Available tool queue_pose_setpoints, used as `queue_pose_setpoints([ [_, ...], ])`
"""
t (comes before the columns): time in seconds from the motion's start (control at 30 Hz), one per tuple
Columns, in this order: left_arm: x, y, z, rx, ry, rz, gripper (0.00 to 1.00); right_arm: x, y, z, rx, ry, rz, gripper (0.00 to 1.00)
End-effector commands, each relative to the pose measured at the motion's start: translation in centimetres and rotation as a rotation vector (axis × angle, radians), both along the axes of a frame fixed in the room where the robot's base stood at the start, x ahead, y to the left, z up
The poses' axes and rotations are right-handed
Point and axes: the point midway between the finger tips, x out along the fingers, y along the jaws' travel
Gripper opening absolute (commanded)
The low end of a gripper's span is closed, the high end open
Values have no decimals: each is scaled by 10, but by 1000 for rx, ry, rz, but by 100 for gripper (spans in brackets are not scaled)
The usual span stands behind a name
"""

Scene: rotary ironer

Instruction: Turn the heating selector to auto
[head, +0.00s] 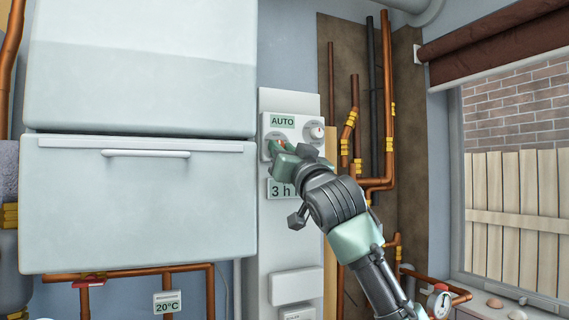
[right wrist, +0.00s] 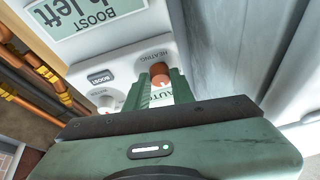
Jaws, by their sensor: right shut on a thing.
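The control panel (head: 265,135) is a white box on a tall white wall unit, with a green AUTO label (head: 282,121) at its upper left. The heating selector (right wrist: 161,72) is an orange-brown round knob under the HEATING lettering, which appears upside down in the right wrist view. My right gripper (head: 275,148) is at the panel's left dial, and its green fingers (right wrist: 160,84) are shut on the selector from both sides. The fingers hide part of the dial's lettering, and I cannot tell the selector's exact setting. My left gripper is not in view.
A second white dial (head: 316,132) sits to the right on the panel. A "3 h" display (head: 281,189) is below. A large white appliance (head: 135,205) stands left; copper pipes (head: 388,100) run right.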

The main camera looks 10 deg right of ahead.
Motion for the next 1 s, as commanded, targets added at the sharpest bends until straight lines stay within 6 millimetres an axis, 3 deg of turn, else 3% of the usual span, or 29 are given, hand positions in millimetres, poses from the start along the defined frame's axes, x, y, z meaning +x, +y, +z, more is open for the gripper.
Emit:
queue_pose_setpoints([
  [0.3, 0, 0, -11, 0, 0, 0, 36, -2, 0, 4, 121, 14, 0, 0],
  [0.83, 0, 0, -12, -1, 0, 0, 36, -4, 0, 8, 142, 12, -1, 0],
  [0.87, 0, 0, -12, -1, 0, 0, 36, -4, 0, 8, 142, 12, 0, 27],
  [0.9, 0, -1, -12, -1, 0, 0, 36, -4, 0, 8, 142, 12, 0, 38],
  [0.93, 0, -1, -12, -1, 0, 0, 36, -4, 0, 8, 142, 13, 0, 46],
  [1.0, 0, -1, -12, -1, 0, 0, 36, -3, 0, 7, 141, 15, -1, 46],
])
